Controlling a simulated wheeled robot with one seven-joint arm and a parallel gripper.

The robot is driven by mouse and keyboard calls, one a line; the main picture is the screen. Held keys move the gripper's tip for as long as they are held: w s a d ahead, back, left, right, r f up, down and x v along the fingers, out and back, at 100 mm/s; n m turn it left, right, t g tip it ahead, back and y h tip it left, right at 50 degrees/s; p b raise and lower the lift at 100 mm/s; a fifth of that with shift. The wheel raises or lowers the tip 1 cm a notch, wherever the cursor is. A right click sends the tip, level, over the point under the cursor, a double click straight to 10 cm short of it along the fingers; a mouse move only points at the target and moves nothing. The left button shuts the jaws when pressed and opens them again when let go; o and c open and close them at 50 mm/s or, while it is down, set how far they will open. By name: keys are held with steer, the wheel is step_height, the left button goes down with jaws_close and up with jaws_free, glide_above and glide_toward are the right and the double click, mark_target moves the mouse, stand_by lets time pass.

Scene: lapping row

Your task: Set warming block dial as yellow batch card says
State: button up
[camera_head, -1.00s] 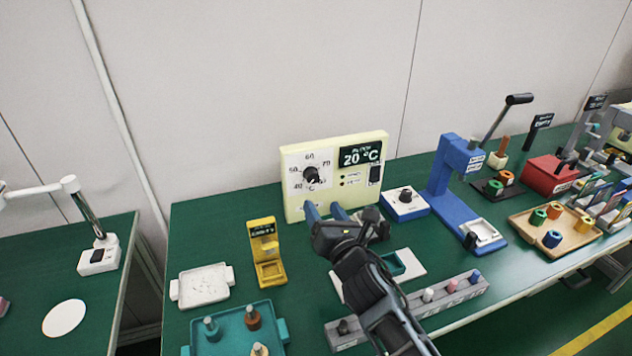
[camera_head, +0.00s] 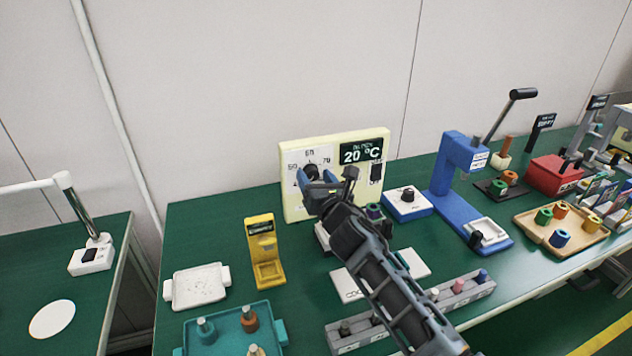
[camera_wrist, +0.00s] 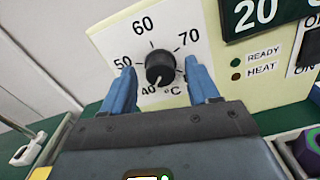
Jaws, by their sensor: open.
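The warming block (camera_head: 365,190) is a cream upright panel on the green bench. Its black dial (camera_wrist: 160,67) sits on a white scale marked 40, 50, 60 and 70 °C; its white pointer mark looks directed down near 40. The display (camera_head: 361,152) reads 20 °C. My gripper (camera_wrist: 163,88) is open, its two blue fingers on either side of the dial, apart from it as far as I can tell. In the head view my gripper (camera_head: 318,182) covers the lower part of the dial. A yellow stand (camera_head: 265,252) holds a dark card whose text is too small to read.
A white tray (camera_head: 197,287), a teal tray (camera_head: 268,318) and a grey rack (camera_head: 460,299) lie in front. READY and HEAT lamps (camera_wrist: 236,69) are beside the dial.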

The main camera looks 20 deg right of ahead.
steer(key=c, duration=1)
steer(key=shift+c, duration=0.2)
